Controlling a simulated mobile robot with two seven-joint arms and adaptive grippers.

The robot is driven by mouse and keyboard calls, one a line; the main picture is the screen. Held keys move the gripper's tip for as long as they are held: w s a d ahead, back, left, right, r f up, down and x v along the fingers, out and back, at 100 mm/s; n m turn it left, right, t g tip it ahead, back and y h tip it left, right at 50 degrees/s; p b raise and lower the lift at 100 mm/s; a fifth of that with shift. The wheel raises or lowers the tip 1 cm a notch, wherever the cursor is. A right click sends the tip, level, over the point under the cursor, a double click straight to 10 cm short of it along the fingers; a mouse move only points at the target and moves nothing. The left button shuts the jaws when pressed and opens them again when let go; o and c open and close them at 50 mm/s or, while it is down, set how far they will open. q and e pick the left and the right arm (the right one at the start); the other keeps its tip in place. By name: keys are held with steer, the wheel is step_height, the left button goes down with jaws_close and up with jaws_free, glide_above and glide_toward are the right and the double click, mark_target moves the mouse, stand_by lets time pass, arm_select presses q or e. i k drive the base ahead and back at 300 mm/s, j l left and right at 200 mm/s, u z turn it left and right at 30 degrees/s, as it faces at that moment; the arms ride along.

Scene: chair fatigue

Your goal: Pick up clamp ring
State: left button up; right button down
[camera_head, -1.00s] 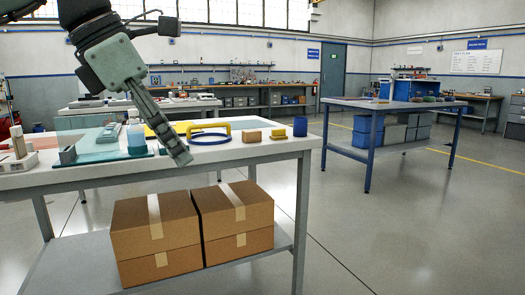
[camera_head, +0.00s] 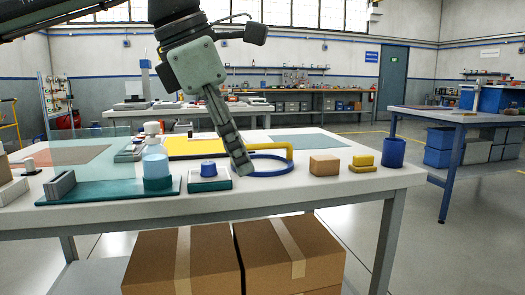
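The clamp ring appears to be the blue ring (camera_head: 272,174) lying on the white workbench (camera_head: 340,195), right of the middle of the bench top. A yellow bent bar (camera_head: 276,145) stands at its far side; I cannot tell if they touch. My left gripper (camera_head: 242,170) points down at the ring's left side, and its fingertips cover part of the rim. The fingers line up in this view, so their gap is hidden, and contact with the ring is unclear. My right gripper is not in view.
A small block with a blue cap (camera_head: 209,170) and a bottle (camera_head: 156,165) on a teal tray (camera_head: 105,191) stand left of the gripper. A tan block (camera_head: 324,165), a yellow block (camera_head: 363,161) and a blue cup (camera_head: 393,152) stand right. Cardboard boxes (camera_head: 290,260) sit below.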

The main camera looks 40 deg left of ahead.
mark_target(288, 159)
steer(key=i+j, duration=0.75)
